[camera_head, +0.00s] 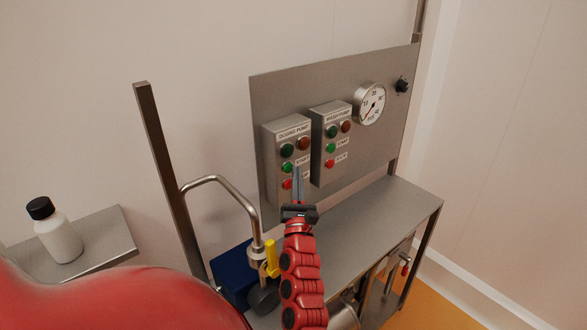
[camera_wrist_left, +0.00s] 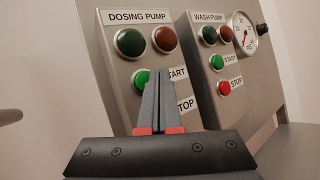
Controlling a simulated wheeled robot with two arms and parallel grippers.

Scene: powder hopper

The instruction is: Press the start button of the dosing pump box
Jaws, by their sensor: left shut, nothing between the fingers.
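The dosing pump box (camera_head: 275,142) is a grey metal box on the upright panel. It carries a dark green and a brown-red lamp at the top, a green start button (camera_head: 287,167) below them and a red stop button (camera_head: 287,184) lowest. My left gripper (camera_head: 298,172) is shut and empty, its thin fingers pointing up in front of the box's lower part. In the left wrist view the fingertips (camera_wrist_left: 160,72) overlap the box just right of the green start button (camera_wrist_left: 141,79) and cover part of the START label. The red stop button is hidden there. I cannot tell whether the fingertips touch the box.
The similar wash pump box (camera_head: 330,115) stands close on the right, with a pressure gauge (camera_head: 370,104) and a black knob (camera_head: 402,85) beyond. A metal table (camera_head: 385,215) lies below. A bent pipe (camera_head: 225,187) rises left of my left arm. A white bottle (camera_head: 60,240) stands far left.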

